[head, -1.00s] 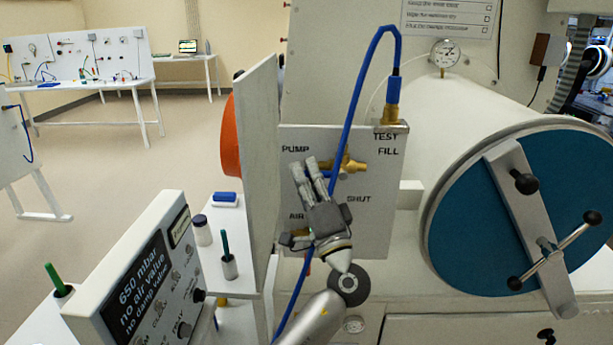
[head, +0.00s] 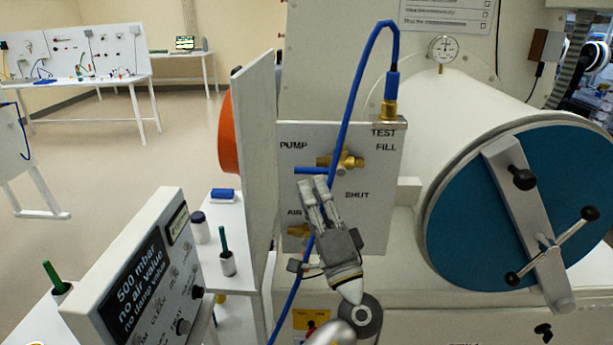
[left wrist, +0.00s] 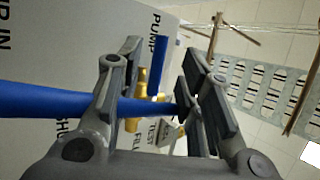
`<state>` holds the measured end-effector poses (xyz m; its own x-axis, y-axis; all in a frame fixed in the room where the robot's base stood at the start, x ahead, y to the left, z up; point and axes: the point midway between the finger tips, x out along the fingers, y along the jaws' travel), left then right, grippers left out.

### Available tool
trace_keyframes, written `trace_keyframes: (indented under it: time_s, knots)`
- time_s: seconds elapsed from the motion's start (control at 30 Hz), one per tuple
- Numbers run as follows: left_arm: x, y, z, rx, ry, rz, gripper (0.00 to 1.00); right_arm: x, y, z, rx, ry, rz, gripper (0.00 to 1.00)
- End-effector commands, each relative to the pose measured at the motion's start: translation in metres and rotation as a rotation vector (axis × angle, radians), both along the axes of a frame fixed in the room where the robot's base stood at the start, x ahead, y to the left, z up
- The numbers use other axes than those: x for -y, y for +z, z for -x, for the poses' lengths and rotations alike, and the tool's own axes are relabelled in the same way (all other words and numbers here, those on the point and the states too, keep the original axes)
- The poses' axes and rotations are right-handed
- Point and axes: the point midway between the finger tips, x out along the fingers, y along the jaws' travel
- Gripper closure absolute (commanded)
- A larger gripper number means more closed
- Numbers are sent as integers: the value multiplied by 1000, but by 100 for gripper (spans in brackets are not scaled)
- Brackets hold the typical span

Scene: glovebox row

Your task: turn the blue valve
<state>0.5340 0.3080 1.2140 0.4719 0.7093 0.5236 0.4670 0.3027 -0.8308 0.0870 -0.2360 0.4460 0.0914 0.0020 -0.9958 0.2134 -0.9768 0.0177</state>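The blue valve is a brass body (head: 345,161) with a blue lever (head: 311,170), on the grey panel (head: 365,225) marked PUMP, TEST, FILL, SHUT and AIR. The lever points left, just below the PUMP label. In the left wrist view the lever (left wrist: 158,64) shows beyond the fingers. My left gripper (head: 313,184) is just below the lever, its fingers pointing up. In the left wrist view its fingers (left wrist: 158,95) stand apart with no lever held between them. The blue hose (left wrist: 60,100) crosses the fingers; contact is unclear. My right gripper is not in view.
The blue hose (head: 352,105) loops from the TEST fitting down past the valve and my gripper. A white upright board (head: 256,150) stands close at left. A display box (head: 150,275) reads 500 mbar. The round teal door (head: 470,220) is at right.

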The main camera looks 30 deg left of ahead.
Motion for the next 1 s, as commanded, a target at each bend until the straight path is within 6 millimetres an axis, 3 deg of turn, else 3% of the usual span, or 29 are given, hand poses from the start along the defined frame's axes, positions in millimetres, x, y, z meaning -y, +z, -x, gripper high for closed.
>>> trace_keyframes:
  time_s: [0.1, 0.33, 1.0]
  knots:
    - [18, -14, 12, -2, -2, 2, 65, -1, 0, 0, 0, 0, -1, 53]
    - [39, -29, 26, -1, 0, 1, 65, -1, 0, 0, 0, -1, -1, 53]
    - [43, -31, 29, 2, 0, 0, 65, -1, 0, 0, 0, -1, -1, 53]
